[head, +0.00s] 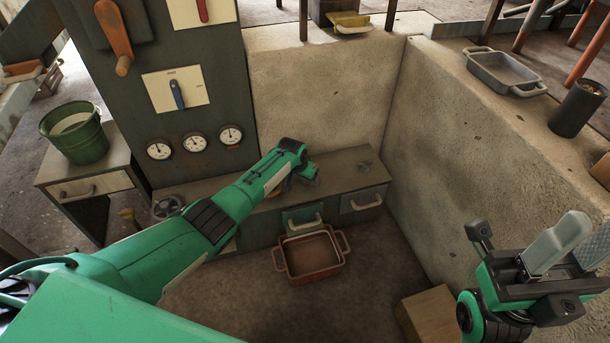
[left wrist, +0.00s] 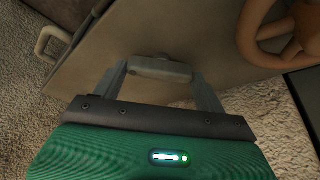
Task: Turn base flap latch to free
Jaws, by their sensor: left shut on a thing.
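In the left wrist view, a short grey bar (left wrist: 160,69), which looks like the flap latch, sits on a flat brownish plate (left wrist: 100,70). It lies crosswise between the two fingers of my left gripper (left wrist: 162,75), which are closed on its ends. In the head view my left gripper (head: 305,175) reaches down to the top of the low grey bench (head: 350,175), where the arm hides the latch.
A red-brown tray (head: 312,257) lies on the floor before the bench drawers. A tan block (head: 430,315) is near my right gripper. A concrete wall (head: 470,150) bounds the right. A panel with gauges (head: 195,142) stands behind my left arm. A tan ring (left wrist: 280,35) is close to my left gripper.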

